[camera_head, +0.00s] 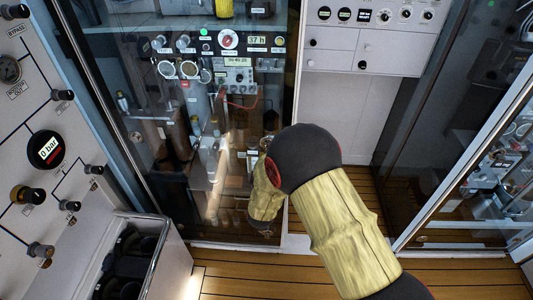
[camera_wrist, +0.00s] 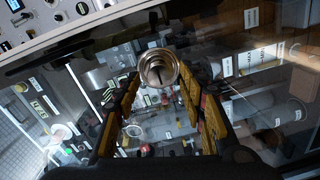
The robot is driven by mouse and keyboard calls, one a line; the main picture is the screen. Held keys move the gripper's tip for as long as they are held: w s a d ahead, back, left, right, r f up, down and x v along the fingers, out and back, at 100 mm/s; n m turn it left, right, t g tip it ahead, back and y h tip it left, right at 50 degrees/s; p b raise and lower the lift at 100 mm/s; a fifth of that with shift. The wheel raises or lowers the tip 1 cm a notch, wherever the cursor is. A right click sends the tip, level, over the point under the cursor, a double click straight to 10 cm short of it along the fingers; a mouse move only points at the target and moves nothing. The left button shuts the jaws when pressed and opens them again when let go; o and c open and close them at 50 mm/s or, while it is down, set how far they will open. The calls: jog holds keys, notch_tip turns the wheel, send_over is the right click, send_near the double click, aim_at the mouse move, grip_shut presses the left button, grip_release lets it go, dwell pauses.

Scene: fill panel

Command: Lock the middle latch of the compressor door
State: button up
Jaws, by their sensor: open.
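The compressor door is a glass door (camera_head: 180,190) at the centre left of the head view, with gauges, pipes and cylinders seen through it. In the wrist view a round metal latch (camera_wrist: 160,68) with a hollow front and a bar across its inside stands at the upper middle. My gripper (camera_wrist: 158,90) is open, its yellow and black fingers on either side of the latch in the picture. I cannot tell whether they touch it. In the head view my yellow-sleeved arm reaches toward the door's right side, and its end and the latch are hidden.
A gauge panel (camera_head: 50,110) fills the left. An open bin (camera_head: 160,235) with dark items stands at the lower left. A white panel with knobs (camera_head: 370,35) is at the upper right, and another glass door (camera_head: 470,150) at the right. Wooden floor (camera_head: 250,272) shows in front.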

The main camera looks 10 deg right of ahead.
jog(key=v, duration=1.2)
dwell(0.5)
